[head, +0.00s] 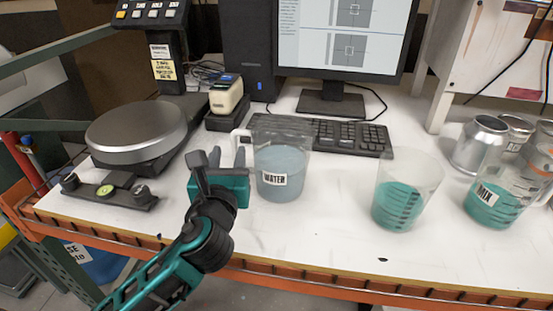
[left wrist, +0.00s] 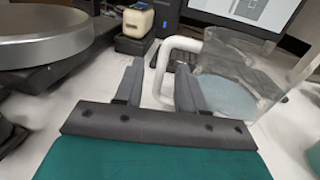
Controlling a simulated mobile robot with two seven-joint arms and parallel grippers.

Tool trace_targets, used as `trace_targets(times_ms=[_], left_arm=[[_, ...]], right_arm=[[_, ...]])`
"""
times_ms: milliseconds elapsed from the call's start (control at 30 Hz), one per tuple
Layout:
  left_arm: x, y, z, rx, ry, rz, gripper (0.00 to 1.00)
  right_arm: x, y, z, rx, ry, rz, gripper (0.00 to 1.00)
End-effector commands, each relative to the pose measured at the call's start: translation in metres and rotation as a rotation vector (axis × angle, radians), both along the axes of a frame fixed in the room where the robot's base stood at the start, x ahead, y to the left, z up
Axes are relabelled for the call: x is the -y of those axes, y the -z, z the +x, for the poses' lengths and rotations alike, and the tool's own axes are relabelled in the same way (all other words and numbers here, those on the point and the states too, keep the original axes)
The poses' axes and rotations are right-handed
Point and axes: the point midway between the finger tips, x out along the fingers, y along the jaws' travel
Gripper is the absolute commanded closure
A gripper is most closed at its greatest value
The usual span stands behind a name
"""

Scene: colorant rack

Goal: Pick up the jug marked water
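The jug marked water (head: 283,160) is a clear jug of pale blue-grey liquid, standing upright on the white table with its "WATER" label facing front. Its white handle (head: 238,146) points left in the head view. My left gripper (head: 226,158) is open just left of the jug. In the left wrist view, the handle (left wrist: 166,68) shows between and beyond the two open fingers (left wrist: 158,88), with the jug body (left wrist: 235,80) to the right. The fingers do not grip the handle; whether one touches it I cannot tell. My right gripper is not in view.
A round scale (head: 137,130) stands left, with a small pale bottle (head: 226,95) behind. A keyboard (head: 350,137) and monitor (head: 345,35) are at the back. A cup of teal liquid (head: 402,195), the mix jug (head: 493,200) and metal cans (head: 480,143) stand right.

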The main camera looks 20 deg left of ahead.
Motion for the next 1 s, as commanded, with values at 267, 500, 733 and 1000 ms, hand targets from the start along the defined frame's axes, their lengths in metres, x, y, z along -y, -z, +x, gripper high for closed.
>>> trace_targets(times_ms=[267,500,733,1000], left_arm=[[-0.011,0.000,0.035,0.002,-0.002,0.000,0.61],[-0.017,0.001,0.050,0.000,0.000,0.000,0.61],[-0.017,0.001,0.050,-0.001,0.000,0.000,0.66],[-0.017,0.001,0.049,-0.001,0.000,-0.001,0.92]], right_arm=[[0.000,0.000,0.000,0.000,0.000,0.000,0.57],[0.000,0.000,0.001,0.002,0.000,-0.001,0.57],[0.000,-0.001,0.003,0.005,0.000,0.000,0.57],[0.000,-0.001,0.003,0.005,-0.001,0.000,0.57]])
